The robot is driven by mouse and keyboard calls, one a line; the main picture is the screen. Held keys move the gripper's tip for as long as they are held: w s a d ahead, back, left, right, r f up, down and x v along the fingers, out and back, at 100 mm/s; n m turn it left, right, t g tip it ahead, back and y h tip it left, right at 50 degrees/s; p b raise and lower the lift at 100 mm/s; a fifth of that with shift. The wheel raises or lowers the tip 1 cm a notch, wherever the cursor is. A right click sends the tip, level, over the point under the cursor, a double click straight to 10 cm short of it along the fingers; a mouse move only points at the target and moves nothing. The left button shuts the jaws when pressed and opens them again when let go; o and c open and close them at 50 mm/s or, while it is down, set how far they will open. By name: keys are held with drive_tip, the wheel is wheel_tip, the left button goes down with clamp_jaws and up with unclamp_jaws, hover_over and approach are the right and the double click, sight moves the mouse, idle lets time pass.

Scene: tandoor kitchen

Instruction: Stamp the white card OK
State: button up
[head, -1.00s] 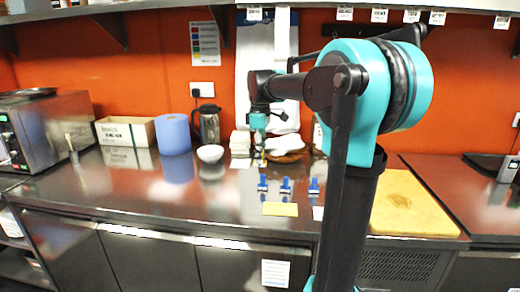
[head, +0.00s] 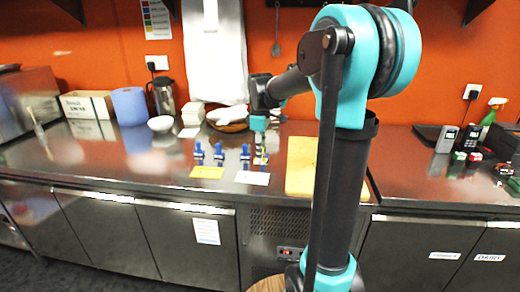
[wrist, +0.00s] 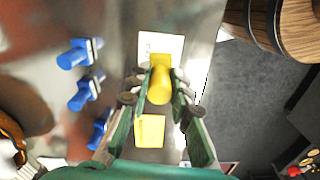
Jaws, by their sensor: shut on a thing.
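My gripper (head: 259,146) is shut on a yellow-handled stamp (wrist: 160,84), which hangs between its fingers. The white card (head: 252,178) lies flat near the counter's front edge. It also shows in the wrist view (wrist: 150,44), where the stamp's far end overlaps its lower edge. In the head view the gripper is behind the card; the gap below the stamp cannot be told. A yellow card (head: 207,172) lies left of the white one and shows in the wrist view (wrist: 150,131). The held stamp's face is hidden.
Blue stamps (head: 219,155) stand in a row behind the cards. A wooden board (head: 301,170) lies to the right. A dark plate (head: 228,126), white bowl (head: 161,124) and flask (head: 163,96) stand further back. A barrel-like wooden thing (wrist: 290,28) is off the counter's front.

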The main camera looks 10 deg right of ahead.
drive_tip(key=shift+f, duration=2.9)
drive_tip(key=shift+f, duration=0.55)
drive_tip(key=shift+r, duration=0.1)
drive_tip(key=shift+r, duration=3.4)
